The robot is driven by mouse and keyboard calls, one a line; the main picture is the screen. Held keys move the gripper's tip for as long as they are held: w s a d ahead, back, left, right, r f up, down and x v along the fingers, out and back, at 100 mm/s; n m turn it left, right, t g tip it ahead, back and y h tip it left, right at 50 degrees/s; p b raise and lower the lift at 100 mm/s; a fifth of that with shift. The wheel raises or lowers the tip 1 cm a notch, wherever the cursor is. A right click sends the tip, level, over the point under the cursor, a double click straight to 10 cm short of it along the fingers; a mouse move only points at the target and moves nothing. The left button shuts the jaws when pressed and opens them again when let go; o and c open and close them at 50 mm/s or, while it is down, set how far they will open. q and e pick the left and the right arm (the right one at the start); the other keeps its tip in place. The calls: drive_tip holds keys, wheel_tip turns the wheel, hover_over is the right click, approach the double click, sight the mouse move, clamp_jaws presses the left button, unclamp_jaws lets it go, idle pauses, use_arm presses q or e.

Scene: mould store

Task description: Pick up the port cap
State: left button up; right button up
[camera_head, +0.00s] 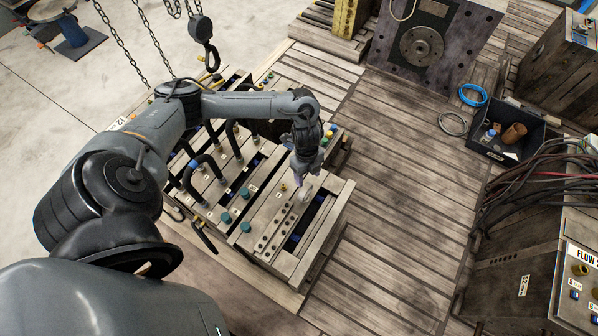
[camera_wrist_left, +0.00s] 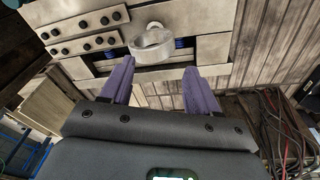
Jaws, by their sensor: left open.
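A pale, short, round cap, which looks like the port cap (camera_wrist_left: 152,45), sits on the light-coloured top of the mould block (camera_wrist_left: 215,50) in the left wrist view. In the head view it is a small pale shape (camera_head: 306,192) partly behind my gripper. My left gripper (camera_head: 300,181) points down at the mould block. Its two purple fingers are apart and empty in the left wrist view (camera_wrist_left: 160,72), with the cap beyond their tips, roughly centred between them. I cannot tell the exact gap to the cap. My right gripper is not in view.
Black hoses (camera_head: 199,168) and teal plugs (camera_head: 226,217) stand on the mould block left of the gripper. Chains with a hook (camera_head: 201,28) hang behind. A dark bin (camera_head: 520,135) and a cabinet with cables (camera_head: 520,270) stand right. The plank floor between is clear.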

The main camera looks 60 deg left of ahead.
use_arm(q)
drive_tip(key=shift+n+y, duration=0.6)
drive_tip(key=shift+y, duration=0.2)
drive_tip(key=w+a+b, duration=0.1)
drive_tip(key=a+b, duration=0.1)
drive_tip(key=a, duration=0.1)
drive_tip(key=w+a+b, duration=0.1)
drive_tip(key=a+b, duration=0.1)
drive_tip(key=a, duration=0.2)
drive_tip(key=w+a+b, duration=0.1)
drive_tip(key=a+b, duration=0.1)
drive_tip(key=a, duration=0.2)
drive_tip(key=shift+a+f, duration=0.15)
drive_tip(key=shift+f, duration=0.15)
drive_tip(key=shift+a+f, duration=0.15)
drive_tip(key=shift+a, duration=0.05)
wheel_tip(320, 180, down, 5)
drive_tip(key=shift+b, duration=1.2)
drive_tip(key=shift+d+f+b, duration=0.1)
drive_tip(key=shift+f+b, duration=1.15)
drive_tip(key=shift+f, duration=1.3)
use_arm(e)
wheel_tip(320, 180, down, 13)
use_arm(q)
drive_tip(key=shift+c, duration=0.2)
drive_tip(key=shift+r, duration=0.1)
clamp_jaws()
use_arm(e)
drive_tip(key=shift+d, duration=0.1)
